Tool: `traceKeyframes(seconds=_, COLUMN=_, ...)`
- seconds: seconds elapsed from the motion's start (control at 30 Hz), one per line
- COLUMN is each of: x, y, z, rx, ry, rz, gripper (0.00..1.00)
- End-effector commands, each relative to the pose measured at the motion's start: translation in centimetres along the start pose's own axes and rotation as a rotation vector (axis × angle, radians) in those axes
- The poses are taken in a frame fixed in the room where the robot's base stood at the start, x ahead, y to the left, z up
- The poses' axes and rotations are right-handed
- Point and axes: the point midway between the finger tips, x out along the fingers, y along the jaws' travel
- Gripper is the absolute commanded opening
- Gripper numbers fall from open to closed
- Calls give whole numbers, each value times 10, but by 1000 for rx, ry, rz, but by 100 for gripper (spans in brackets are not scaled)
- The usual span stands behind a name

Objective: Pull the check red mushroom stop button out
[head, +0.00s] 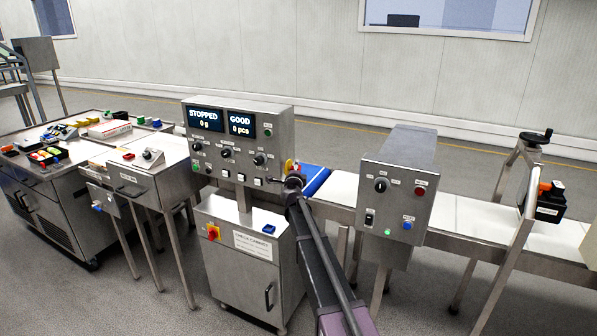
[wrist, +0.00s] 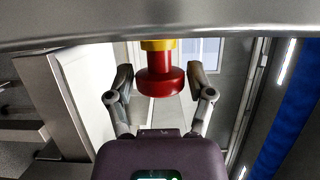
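The red mushroom stop button (wrist: 160,84) with its yellow collar (wrist: 158,44) is large in the wrist view, mounted on the underside or face of a grey metal box. In the head view the button (head: 290,165) shows small at the right side of the check panel (head: 222,115), partly hidden by my gripper. My gripper (wrist: 160,76) is open, with one finger on each side of the red head. The fingers are very close to the head; I cannot tell whether they touch it. In the head view my gripper (head: 293,181) is at the panel's lower right.
The panel screens read STOPPED and GOOD. A conveyor (head: 450,210) runs behind to the right, with a second control box (head: 397,185) on it. A cabinet (head: 250,265) with a red-yellow switch (head: 213,232) stands below the panel. A blue belt (wrist: 290,120) lies right in the wrist view.

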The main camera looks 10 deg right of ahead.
Motion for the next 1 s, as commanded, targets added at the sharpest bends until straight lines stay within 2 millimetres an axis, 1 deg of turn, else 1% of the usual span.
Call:
traceKeyframes(seconds=0.03, x=0, y=0, z=0, rx=0, ry=0, rz=0, gripper=94)
traceKeyframes(seconds=0.07, x=0, y=0, z=0, rx=0, ry=0, rz=0, gripper=100)
traceKeyframes(seconds=0.57, x=-2, y=0, z=0, rx=0, ry=0, rz=0, gripper=100)
traceKeyframes(seconds=1.0, x=-25, y=0, z=-1, rx=0, ry=0, rz=0, gripper=100)
